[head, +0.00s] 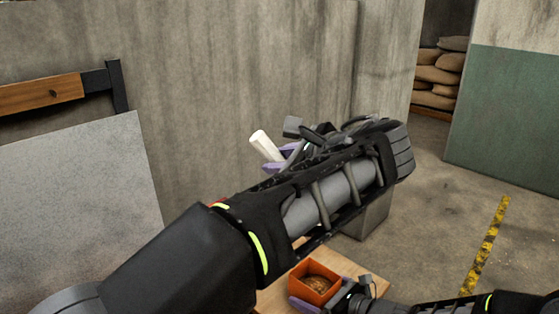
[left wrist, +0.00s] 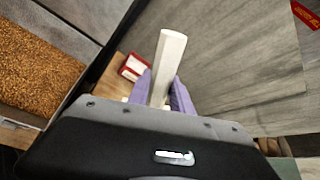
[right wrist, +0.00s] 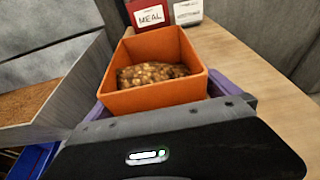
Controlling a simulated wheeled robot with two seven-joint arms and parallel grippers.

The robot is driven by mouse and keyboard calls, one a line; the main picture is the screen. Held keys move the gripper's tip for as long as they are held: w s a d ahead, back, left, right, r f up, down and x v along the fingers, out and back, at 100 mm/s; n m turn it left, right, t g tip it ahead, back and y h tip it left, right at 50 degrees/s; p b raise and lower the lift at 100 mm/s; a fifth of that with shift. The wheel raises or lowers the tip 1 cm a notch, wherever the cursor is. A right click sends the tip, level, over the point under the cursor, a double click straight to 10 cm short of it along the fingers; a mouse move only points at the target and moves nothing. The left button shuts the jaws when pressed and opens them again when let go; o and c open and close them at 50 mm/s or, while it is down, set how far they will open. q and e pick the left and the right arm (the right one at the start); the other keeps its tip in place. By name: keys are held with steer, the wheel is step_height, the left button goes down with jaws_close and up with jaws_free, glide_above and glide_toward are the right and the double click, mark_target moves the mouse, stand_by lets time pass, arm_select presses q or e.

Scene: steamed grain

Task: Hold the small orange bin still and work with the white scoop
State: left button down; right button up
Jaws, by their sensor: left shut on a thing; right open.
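The white scoop (left wrist: 170,55) shows as a pale handle between the purple fingers of my left gripper (left wrist: 160,92), which is shut on it. In the head view the scoop's handle (head: 266,146) tilts up to the left at my left gripper (head: 278,162); its bowl is not visible. The small orange bin (right wrist: 160,97) stands on a wooden surface with brown lumpy grain inside. It also shows in the head view (head: 297,281). My right gripper (right wrist: 158,103) is open, with a purple finger on each side of the bin; I cannot tell if they touch it.
A red MEAL label (right wrist: 150,14) and a white label (right wrist: 188,12) stand behind the bin. A grey-walled container (right wrist: 72,88) of brown grain is left of it. The wooden top (right wrist: 255,75) is clear on the right. My left arm blocks much of the head view.

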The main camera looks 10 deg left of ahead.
steer(key=v, duration=1.2)
steer(key=shift+w, duration=0.1)
